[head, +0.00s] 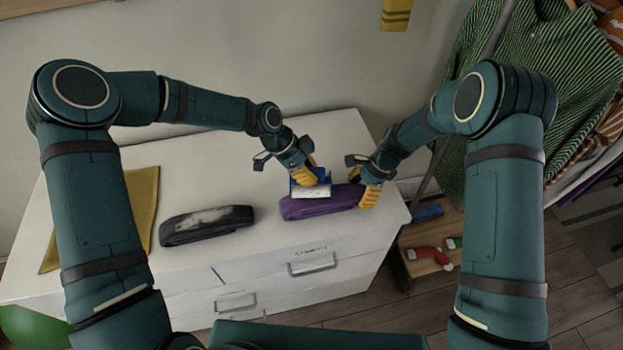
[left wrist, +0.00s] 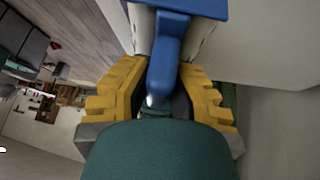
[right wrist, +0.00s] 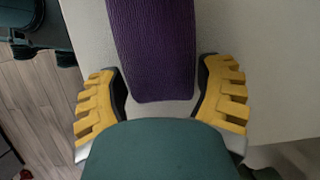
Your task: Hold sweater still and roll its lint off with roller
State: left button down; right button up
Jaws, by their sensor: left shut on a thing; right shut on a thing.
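A folded purple sweater (head: 322,201) lies on the white dresser top towards its right end. My left gripper (head: 306,173) is shut on the blue handle of the lint roller (head: 311,191). The white roll is over the sweater's left part; whether it touches is hard to tell. The blue handle (left wrist: 172,50) shows between the left fingers in the left wrist view. My right gripper (head: 368,187) is shut on the sweater's right end, and the purple knit (right wrist: 152,50) reaches between its fingers in the right wrist view. No lint is clear on the purple sweater.
A folded dark sweater (head: 206,225) with a pale lint patch lies left on the dresser (head: 250,262). A mustard cloth (head: 143,200) lies further left. A clothes rack with a green striped garment (head: 535,75) and a low shelf (head: 428,262) stand right.

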pick_arm(q)
jog(key=shift+w+a, duration=0.1)
jog(key=shift+w, duration=0.3)
jog(key=shift+r, duration=0.2)
jog(key=shift+r, duration=2.9)
jog(key=shift+r, duration=1.5)
pick_arm(e)
jog(key=o, duration=1.2)
jog(key=shift+o, duration=0.2)
